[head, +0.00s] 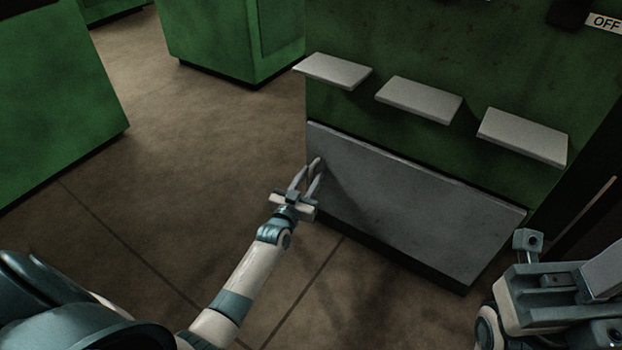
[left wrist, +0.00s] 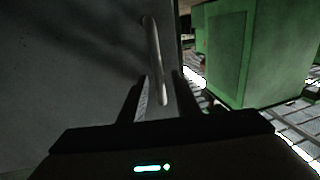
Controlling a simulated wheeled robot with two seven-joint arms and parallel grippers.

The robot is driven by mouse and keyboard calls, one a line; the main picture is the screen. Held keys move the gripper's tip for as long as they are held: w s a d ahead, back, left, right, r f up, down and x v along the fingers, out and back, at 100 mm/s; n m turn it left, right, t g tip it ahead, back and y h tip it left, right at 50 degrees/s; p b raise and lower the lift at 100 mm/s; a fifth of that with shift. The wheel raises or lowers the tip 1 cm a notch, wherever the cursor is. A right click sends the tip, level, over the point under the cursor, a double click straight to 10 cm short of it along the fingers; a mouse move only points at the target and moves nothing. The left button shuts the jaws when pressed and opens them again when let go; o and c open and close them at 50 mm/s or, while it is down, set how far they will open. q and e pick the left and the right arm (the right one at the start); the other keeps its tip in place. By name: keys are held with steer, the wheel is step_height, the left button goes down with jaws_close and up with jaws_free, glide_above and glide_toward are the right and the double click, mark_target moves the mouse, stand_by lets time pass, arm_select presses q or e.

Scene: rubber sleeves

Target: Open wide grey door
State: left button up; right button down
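The wide grey door (head: 410,205) is a flat panel low on the green cabinet, and looks closed. A slim upright bar handle (left wrist: 155,55) stands at its edge in the left wrist view. My left gripper (head: 306,175) is at the door's left end in the head view. Its two fingers are apart, and in the left wrist view the handle's lower end shows between them (left wrist: 159,92), with gaps visible; contact cannot be told. My right gripper (head: 560,285) is at the lower right of the head view, away from the door, its fingers not clearly shown.
Three light grey shelves (head: 420,100) jut from the green cabinet (head: 430,45) above the door. Other green cabinets (head: 230,40) stand behind and at the left (head: 50,95). Brown floor (head: 180,150) is clear left of and in front of the door. An OFF label (head: 606,22) is at top right.

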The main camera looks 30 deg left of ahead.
arm_select(q)
steer(key=shift+w, duration=0.35)
jaws_close()
steer(key=shift+s, duration=0.1)
